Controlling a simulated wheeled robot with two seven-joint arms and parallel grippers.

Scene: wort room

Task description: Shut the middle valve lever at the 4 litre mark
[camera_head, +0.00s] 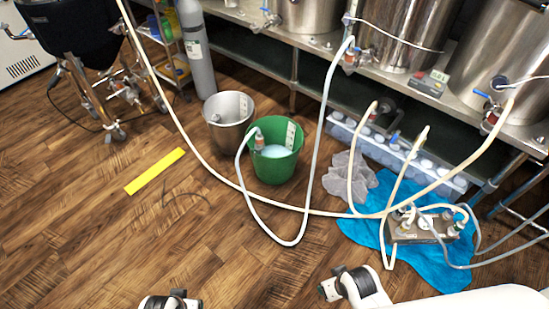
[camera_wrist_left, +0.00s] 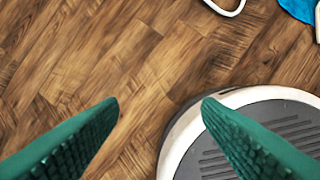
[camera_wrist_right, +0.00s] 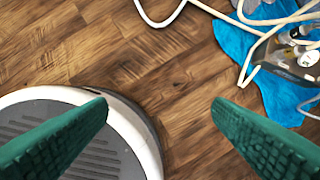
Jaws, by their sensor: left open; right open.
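The middle kettle valve (camera_head: 350,57) sits low on the front of the middle steel kettle (camera_head: 400,30), with a small blue lever. Its lever angle is too small to tell. A pale hose (camera_head: 325,110) runs from it down to the floor and up to the rim of a green bucket (camera_head: 273,168). The bucket holds pale liquid (camera_head: 276,151) and bears a white scale strip (camera_head: 290,136); its marks are unreadable. My left gripper (camera_wrist_left: 160,105) and right gripper (camera_wrist_right: 159,106) are open and empty above the floor, well away from the valve.
A steel bucket (camera_head: 229,125) stands beside the green one. A blue sheet (camera_head: 365,233) with a pump unit (camera_head: 424,228) and several hoses lies at right. A yellow strip (camera_head: 155,171) lies on the wooden floor. Another blue-levered valve (camera_head: 490,108) is at right. The front-left floor is clear.

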